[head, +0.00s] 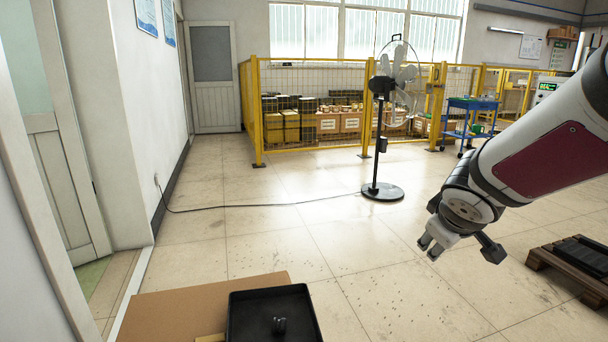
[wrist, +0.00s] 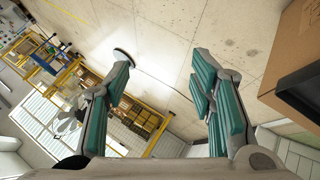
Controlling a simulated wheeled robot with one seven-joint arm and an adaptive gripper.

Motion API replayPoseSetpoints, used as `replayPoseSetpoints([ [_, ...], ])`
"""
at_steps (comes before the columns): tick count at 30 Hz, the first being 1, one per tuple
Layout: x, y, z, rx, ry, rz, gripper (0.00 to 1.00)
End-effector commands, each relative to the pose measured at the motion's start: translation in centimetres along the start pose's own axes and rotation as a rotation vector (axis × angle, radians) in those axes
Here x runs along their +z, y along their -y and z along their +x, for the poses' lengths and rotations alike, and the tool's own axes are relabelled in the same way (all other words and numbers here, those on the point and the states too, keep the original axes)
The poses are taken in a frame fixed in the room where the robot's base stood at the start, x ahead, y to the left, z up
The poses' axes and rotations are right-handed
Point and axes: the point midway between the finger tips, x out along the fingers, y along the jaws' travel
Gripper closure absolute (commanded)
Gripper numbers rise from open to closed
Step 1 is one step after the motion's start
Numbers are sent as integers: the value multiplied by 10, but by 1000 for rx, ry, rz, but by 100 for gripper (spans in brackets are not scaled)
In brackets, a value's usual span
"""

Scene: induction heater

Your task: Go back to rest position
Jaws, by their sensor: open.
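My gripper (head: 430,245) hangs over the floor at the right of the head view, at the end of my white and red arm. In the wrist view my gripper (wrist: 163,95) has its two teal-padded fingers spread wide, with nothing between them. It is open and empty. It is apart from the black tray (head: 272,318), which sits on a brown cardboard box (head: 190,308) at the bottom of the head view.
A black standing fan (head: 383,190) is on the floor behind my gripper, its cable running left. Yellow fencing (head: 258,110) encloses boxes at the back. A blue cart (head: 468,118) and a pallet (head: 560,270) are at right.

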Motion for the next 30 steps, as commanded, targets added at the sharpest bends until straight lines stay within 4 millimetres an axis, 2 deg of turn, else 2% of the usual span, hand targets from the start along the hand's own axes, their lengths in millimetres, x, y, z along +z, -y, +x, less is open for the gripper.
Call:
replayPoseSetpoints([
  [1,14,-4,-22,29,47,44,50],
  [5,63,3,-74,51,195,175,50],
  [9,115,33,-128,-1,340,315,50],
  [12,147,64,-162,-77,424,394,50],
  [15,170,92,-189,-162,488,448,50],
  [25,217,173,-260,-456,616,519,50],
  [30,198,152,-275,-436,592,521,50],
])
